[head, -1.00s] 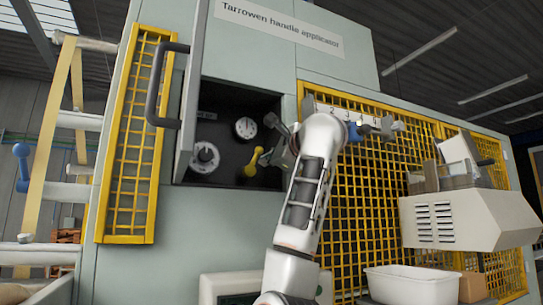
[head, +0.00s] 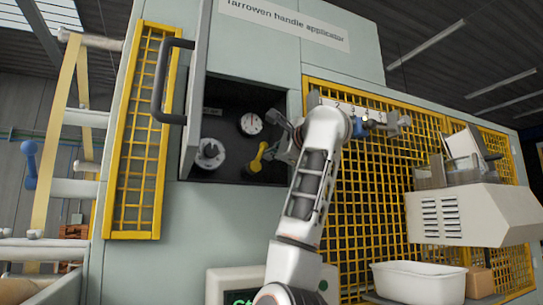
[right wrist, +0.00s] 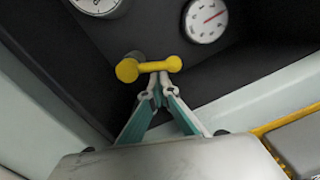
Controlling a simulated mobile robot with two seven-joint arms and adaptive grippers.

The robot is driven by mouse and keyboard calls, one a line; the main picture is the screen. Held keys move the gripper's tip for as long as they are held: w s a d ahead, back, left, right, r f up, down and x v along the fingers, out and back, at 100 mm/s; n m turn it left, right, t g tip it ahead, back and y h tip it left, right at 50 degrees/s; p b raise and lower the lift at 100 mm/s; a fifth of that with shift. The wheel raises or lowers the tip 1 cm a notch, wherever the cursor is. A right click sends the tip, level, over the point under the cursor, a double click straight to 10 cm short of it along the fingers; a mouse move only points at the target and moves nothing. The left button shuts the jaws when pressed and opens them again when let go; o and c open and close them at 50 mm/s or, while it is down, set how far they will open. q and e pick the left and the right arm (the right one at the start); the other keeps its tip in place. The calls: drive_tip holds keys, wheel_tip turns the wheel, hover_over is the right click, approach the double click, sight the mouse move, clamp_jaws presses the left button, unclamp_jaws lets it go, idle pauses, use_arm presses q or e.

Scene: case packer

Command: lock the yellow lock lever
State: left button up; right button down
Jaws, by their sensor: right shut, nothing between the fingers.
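The yellow lock lever (head: 257,157) sits in the dark open compartment of the machine, near its lower right. In the right wrist view the lever (right wrist: 150,66) lies almost level, with a bigger round knob at its left end and a smaller one at its right. My right gripper (right wrist: 157,90) is shut and empty, its fingertips just below the lever's bar; I cannot tell whether they touch it. In the head view my right gripper (head: 274,153) is just right of the lever, partly hidden by my arm. My left gripper is not in view.
A dial gauge (head: 250,122) is above the lever, and a round fitting (head: 209,154) is to its left. The compartment's door, with a dark handle (head: 163,82), stands open at left.

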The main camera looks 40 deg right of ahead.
drive_tip(key=shift+a+r, duration=0.1)
drive_tip(key=shift+r, duration=0.05)
drive_tip(key=n, duration=0.1)
drive_tip(key=a+n, duration=0.1)
drive_tip(key=n, duration=0.1)
drive_tip(key=a+r+n, duration=0.1)
drive_tip(key=n, duration=0.1)
drive_tip(key=shift+w, duration=0.35)
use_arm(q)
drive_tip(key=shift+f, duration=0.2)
use_arm(e)
drive_tip(key=n, duration=0.1)
drive_tip(key=a+n, duration=0.1)
drive_tip(key=n, duration=0.2)
drive_tip(key=shift+w+a+r, duration=0.2)
drive_tip(key=shift+w+a, duration=0.1)
drive_tip(key=shift+a, duration=0.15)
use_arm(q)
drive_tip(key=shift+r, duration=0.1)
